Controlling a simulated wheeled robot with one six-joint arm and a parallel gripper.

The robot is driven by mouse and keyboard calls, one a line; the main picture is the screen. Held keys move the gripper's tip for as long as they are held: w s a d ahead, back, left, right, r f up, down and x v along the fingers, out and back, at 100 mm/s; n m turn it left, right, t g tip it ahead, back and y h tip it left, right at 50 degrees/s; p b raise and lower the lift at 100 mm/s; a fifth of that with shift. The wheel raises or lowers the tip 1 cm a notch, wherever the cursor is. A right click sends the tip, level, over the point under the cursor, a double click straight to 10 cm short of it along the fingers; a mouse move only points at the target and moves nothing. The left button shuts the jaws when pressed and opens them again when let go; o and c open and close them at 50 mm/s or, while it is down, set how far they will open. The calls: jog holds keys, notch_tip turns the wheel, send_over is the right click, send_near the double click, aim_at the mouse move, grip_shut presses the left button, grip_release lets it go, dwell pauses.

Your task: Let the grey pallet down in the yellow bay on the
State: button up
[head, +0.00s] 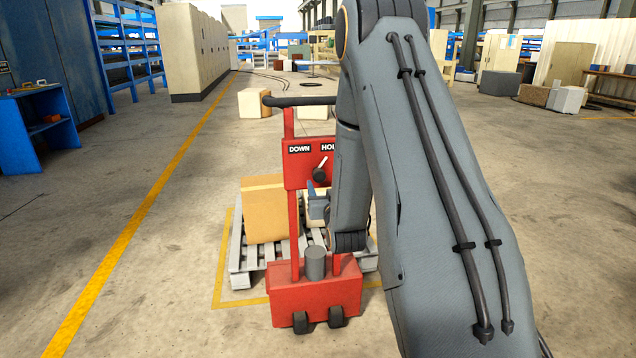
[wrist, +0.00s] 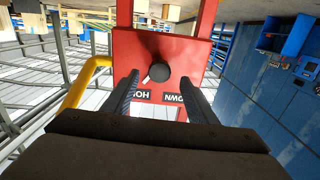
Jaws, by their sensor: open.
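A red pallet truck (head: 315,288) stands in front of the grey pallet (head: 245,257), which lies within the yellow floor outline (head: 222,285). I cannot tell whether the pallet touches the floor. The truck's red panel (head: 298,172) carries DOWN on the left and HOLD on the right. Its black knob (head: 320,174) has a pale lever tilted up and right towards HOLD. My gripper (head: 318,200) is partly hidden by my arm in the head view. In the wrist view, which is upside down, my open gripper (wrist: 160,80) has a finger either side of the knob (wrist: 156,71), holding nothing.
A tan carton (head: 264,208) stands on the pallet. The truck's dark handlebar (head: 305,100) crosses above the panel. A blue bench (head: 38,125) stands at the left. Open floor lies left of the bay, with a long yellow line (head: 150,205) along it.

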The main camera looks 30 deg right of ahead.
aim_at(320, 177)
jog(key=x, duration=0.7)
jog(key=shift+w+d, duration=0.1)
jog(key=shift+w, duration=0.2)
jog(key=c, duration=1.1)
